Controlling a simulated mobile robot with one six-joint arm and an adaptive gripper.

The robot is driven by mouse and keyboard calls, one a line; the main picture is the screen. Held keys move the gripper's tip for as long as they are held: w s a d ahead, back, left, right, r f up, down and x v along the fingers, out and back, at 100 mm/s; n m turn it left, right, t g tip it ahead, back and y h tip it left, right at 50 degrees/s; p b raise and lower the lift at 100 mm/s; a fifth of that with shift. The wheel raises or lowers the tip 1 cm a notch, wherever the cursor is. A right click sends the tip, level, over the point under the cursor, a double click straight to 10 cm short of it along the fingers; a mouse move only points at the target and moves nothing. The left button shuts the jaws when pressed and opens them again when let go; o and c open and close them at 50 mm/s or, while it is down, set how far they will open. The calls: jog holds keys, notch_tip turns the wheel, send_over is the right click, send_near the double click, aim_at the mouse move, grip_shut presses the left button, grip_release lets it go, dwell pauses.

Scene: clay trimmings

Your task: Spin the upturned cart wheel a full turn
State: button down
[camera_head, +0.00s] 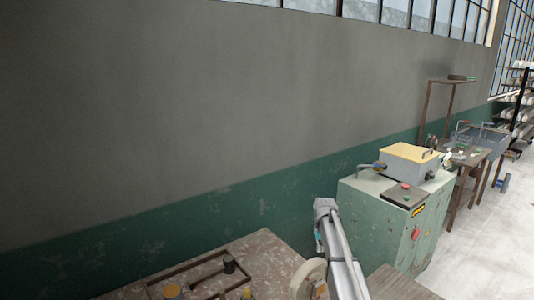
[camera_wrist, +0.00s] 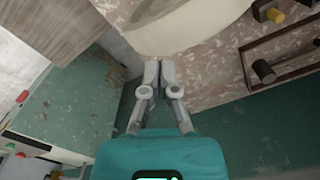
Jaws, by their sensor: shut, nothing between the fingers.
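A cream round body that looks like the wheel (camera_head: 306,277) shows at the bottom of the head view, partly hidden behind my arm. In the wrist view the wheel's pale curved side (camera_wrist: 195,38) fills the top middle, cut off by the frame edge. My gripper (camera_wrist: 159,64) is shut and empty, its fingertips at the lower edge of the pale side in that view. I cannot tell whether they touch it. In the head view my arm hides the gripper. No cart body is clearly seen.
The wheel is at a worn, patchy table (camera_head: 268,250). A dark wooden frame (camera_head: 188,268) with knobs lies there, also at right in the wrist view (camera_wrist: 283,73). A green cabinet (camera_head: 372,224) with a yellow-topped box stands right of my arm. A wall runs behind.

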aim_at(318, 259)
jog(key=shift+a, duration=0.1)
jog(key=shift+s+a, duration=0.95)
jog(key=shift+a, duration=0.35)
jog(key=shift+s+a, duration=0.95)
jog(key=shift+a, duration=0.3)
jog(key=shift+f+b, duration=1.65)
jog(key=w+d, duration=0.1)
jog(key=d, duration=0.1)
jog(key=w+d, duration=0.2)
jog(key=shift+w+d, duration=0.2)
jog(key=shift+d, duration=0.1)
jog(key=shift+s, duration=0.1)
jog(key=shift+r, duration=0.1)
